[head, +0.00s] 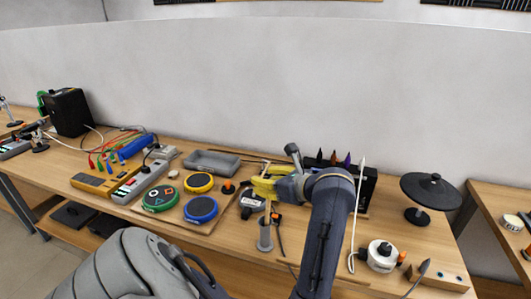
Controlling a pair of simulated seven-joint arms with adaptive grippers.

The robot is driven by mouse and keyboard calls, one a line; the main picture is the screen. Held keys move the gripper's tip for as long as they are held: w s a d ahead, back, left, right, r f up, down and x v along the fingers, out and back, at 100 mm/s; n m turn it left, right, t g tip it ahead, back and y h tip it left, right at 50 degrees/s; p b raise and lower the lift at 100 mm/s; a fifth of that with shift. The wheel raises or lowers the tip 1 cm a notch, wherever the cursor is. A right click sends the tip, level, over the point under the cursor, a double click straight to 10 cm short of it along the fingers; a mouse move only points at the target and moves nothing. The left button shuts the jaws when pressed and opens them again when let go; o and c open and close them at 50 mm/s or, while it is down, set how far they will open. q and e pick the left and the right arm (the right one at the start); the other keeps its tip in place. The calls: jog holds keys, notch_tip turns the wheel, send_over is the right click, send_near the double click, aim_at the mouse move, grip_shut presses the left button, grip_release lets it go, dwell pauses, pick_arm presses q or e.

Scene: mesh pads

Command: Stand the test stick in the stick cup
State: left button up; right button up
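The grey upright cylinder (265,236) near the table's front, in the middle of the head view, looks like the stick cup. A dark thin piece stands or lies close beside it; I cannot tell whether it touches. A thin brown stick (232,153) lies along the back of the table behind the grey tray and may be the test stick; its right end passes behind my gripper.
Round pads in green (161,198), yellow (199,182) and blue (201,209) lie left of the cup. A grey tray (212,162) sits behind them. A black disc on a stand (431,190) and a white round device (381,254) are at the right.

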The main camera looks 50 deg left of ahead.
pick_arm(q)
notch_tip(320, 180, up, 8)
dwell(0.5)
jog(key=shift+r, duration=0.1)
